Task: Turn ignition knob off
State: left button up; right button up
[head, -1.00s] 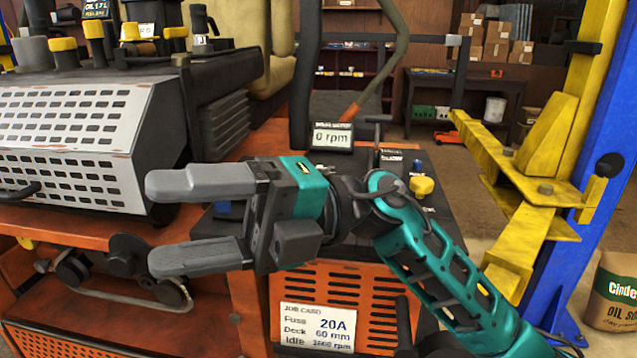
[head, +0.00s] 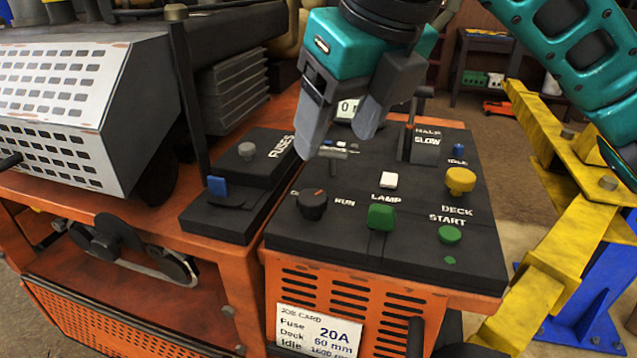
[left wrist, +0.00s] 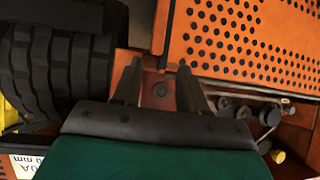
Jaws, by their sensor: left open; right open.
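The ignition knob (head: 312,203) is a round black knob with a small orange mark on top, at the left of the black control panel (head: 420,262). The word RUN is printed to its right; a label to its left is only partly readable. My right gripper (head: 340,132) points down over the back of the panel, open and empty. It is behind and above the knob, apart from it. My left gripper shows only in the left wrist view (left wrist: 160,85). Its fingers are apart with nothing held, near orange bodywork and a dark ribbed tyre.
The yellow lift arm (head: 560,230) stands at the right.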

aim_at(313, 196)
jog(key=x, duration=1.1)
jog(key=shift+f+p, duration=0.15)
jog(key=shift+p, duration=0.2)
jog(key=shift+c, duration=0.2)
jog(key=c, duration=1)
jog(key=shift+f+n+g+y+b, duration=0.15)
jog(key=shift+n+g+y+b, duration=0.2)
jog(key=shift+n+b, duration=1.05)
jog(key=n+g+b, duration=0.1)
jog(key=n, duration=0.1)
jog(key=shift+w+d+n+y+b, duration=0.1)
jog(key=shift+n+y+b, duration=0.2)
jog(key=shift+y, duration=0.05)
jog(key=n+g, duration=0.1)
jog(key=n, duration=0.1)
jog(key=shift+n, duration=0.3)
jog(key=shift+w+r+n+g+y, duration=0.15)
jog(key=shift+n+g, duration=0.25)
jog(key=shift+n, duration=0.6)
jog(key=shift+r+n+g+y, duration=0.15)
jog(key=shift+n+g, duration=0.2)
jog(key=shift+n, duration=0.65)
jog(key=shift+f, duration=0.1)
jog(key=o, duration=1)
